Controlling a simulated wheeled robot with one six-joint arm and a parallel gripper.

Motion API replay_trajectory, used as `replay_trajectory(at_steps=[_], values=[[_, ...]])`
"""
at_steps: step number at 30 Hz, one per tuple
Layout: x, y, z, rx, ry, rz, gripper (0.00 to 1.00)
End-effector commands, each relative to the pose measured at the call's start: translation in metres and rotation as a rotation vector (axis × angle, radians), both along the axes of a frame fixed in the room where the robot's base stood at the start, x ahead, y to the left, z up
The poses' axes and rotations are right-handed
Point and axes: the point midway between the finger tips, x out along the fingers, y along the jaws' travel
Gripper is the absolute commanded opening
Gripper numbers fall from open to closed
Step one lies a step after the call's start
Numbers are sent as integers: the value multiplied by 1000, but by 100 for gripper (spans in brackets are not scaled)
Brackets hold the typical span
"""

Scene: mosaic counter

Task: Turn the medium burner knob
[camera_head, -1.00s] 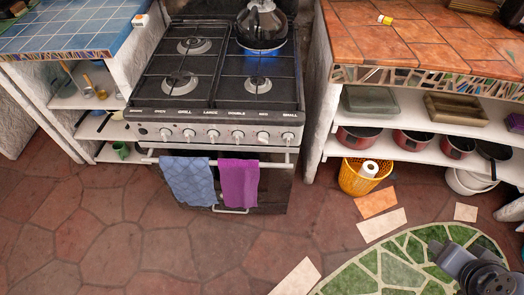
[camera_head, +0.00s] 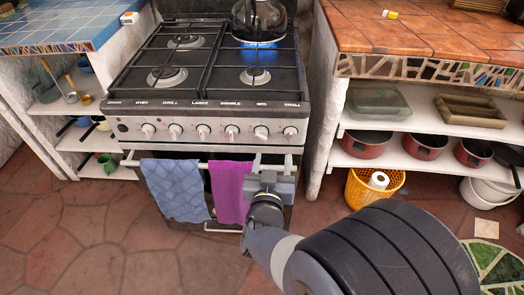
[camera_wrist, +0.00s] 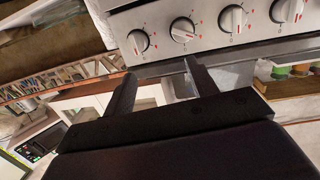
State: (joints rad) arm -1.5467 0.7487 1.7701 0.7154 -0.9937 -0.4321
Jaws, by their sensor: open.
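The medium burner knob (camera_head: 261,133), under the label "MED", is the second from the right on the stove's front panel. It is pale and round. My gripper (camera_head: 272,163) is just below the panel's right end, near the towel rail, pointing at the stove. In the wrist view my gripper (camera_wrist: 160,72) is open, with nothing between its fingers. Several knobs show above the fingertips, apart from them. One knob (camera_wrist: 182,30) has its grip turned sideways, unlike its neighbours. I cannot tell for sure which one there is the medium knob.
The rail (camera_head: 190,163) carries a blue towel (camera_head: 176,190) and a purple towel (camera_head: 230,190), close beside my gripper. A kettle (camera_head: 262,18) stands over a blue flame at the back right. A yellow basket (camera_head: 362,192) stands on the floor right of the stove.

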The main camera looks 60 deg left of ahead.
Motion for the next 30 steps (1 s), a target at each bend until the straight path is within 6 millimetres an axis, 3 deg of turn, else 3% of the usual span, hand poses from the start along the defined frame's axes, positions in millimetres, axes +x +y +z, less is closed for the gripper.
replay_trajectory(at_steps=[1, 3, 8, 24, 30], values=[[-17, 6, -14, 12, -20, 12, 55], [-30, 10, -19, 29, -43, 14, 55], [-41, 15, -22, 47, -65, 15, 55], [8, 84, -22, 48, -64, 13, 55], [17, 99, -21, 47, -65, 15, 55]])
